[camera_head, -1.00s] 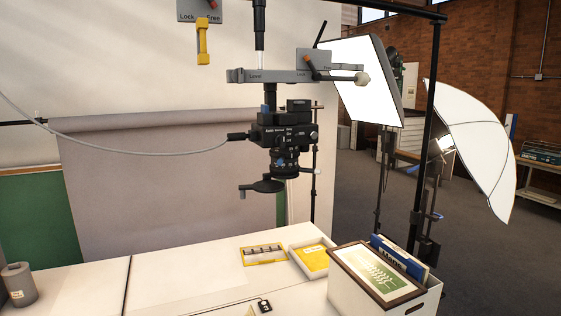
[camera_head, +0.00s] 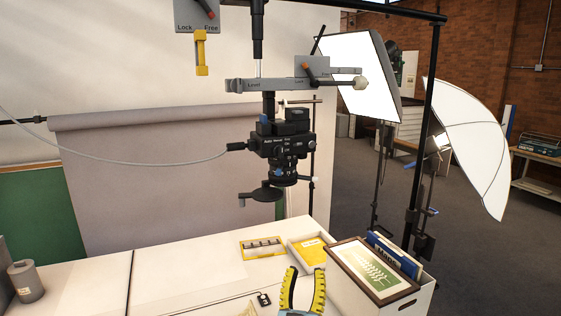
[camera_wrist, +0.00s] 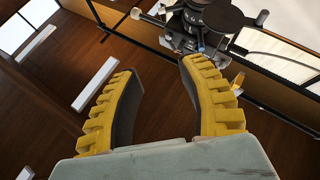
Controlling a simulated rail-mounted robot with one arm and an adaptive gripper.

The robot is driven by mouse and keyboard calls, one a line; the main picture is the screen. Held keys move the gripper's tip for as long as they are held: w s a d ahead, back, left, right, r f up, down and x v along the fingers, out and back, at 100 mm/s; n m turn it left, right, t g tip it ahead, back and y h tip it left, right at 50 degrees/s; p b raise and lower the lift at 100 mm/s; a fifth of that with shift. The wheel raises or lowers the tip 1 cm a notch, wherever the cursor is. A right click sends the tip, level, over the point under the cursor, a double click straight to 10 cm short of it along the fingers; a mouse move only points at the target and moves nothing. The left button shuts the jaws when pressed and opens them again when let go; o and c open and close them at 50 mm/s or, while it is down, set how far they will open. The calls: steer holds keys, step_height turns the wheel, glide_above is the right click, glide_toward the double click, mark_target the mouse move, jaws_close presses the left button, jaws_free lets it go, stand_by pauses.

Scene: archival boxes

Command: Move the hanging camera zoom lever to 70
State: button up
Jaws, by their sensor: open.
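The hanging camera (camera_head: 280,145) is a black body on a vertical column above the white table, with its lens facing down. A dark flat arm with a short peg, the likely zoom lever (camera_head: 262,193), sticks out to the left below the lens; I cannot read a scale on it. My gripper (camera_head: 305,275) has yellow ribbed fingers, spread open and empty, at the bottom of the head view, lower than the camera. In the wrist view my gripper (camera_wrist: 155,75) points up, with the camera's underside (camera_wrist: 212,18) beyond the right fingertip, apart from it.
A framed leaf print (camera_head: 374,270) lies on a white box at the right. A cable (camera_head: 130,152) runs left from the camera. A softbox (camera_head: 358,78) and umbrella (camera_head: 466,140) stand behind right.

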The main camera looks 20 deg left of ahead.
steer(key=w+a+r+g+p, duration=0.2)
steer(key=w+a+r+g, duration=0.15)
steer(key=r, duration=0.55)
steer(key=n+g+p, duration=0.1)
steer(key=g+p, duration=0.2)
glide_toward(281, 164)
steer(key=shift+w+a+f+p, duration=0.1)
steer(key=shift+w+f+p, duration=0.35)
steer(key=shift+w+p, duration=0.45)
steer(key=shift+p+x, duration=1)
steer(key=shift+x, duration=2.95)
steer(key=shift+a, duration=0.1)
jaws_close()
